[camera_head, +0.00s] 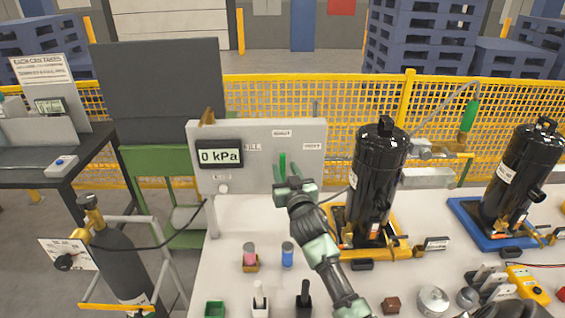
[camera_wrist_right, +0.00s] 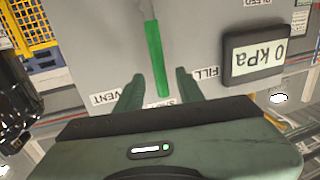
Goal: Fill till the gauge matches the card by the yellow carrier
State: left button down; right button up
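The grey panel (camera_head: 240,180) carries a gauge display (camera_head: 220,156) reading 0 kPa; it shows upside down in the right wrist view (camera_wrist_right: 258,50). A green lever (camera_head: 282,160) on the panel points at the top label, between the FILL and VENT labels. My right gripper (camera_head: 295,186) is open; in the right wrist view its fingers (camera_wrist_right: 159,80) stand either side of the green lever (camera_wrist_right: 156,60), with gaps. The yellow carrier (camera_head: 395,249) holds a black compressor (camera_head: 376,175). A small card (camera_head: 436,244) stands right of it, its writing too small to read. My left gripper is out of view.
A second black compressor (camera_head: 520,170) stands on a blue carrier (camera_head: 468,212) at right. Small colored parts and a yellow meter (camera_head: 527,284) lie along the white table's front. A dark gas cylinder (camera_head: 115,250) stands at left. A yellow mesh fence (camera_head: 300,95) runs behind.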

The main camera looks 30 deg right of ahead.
aim_at(283, 166)
jog(key=shift+x, duration=1.85)
jog(key=shift+f, duration=0.1)
grip_shut()
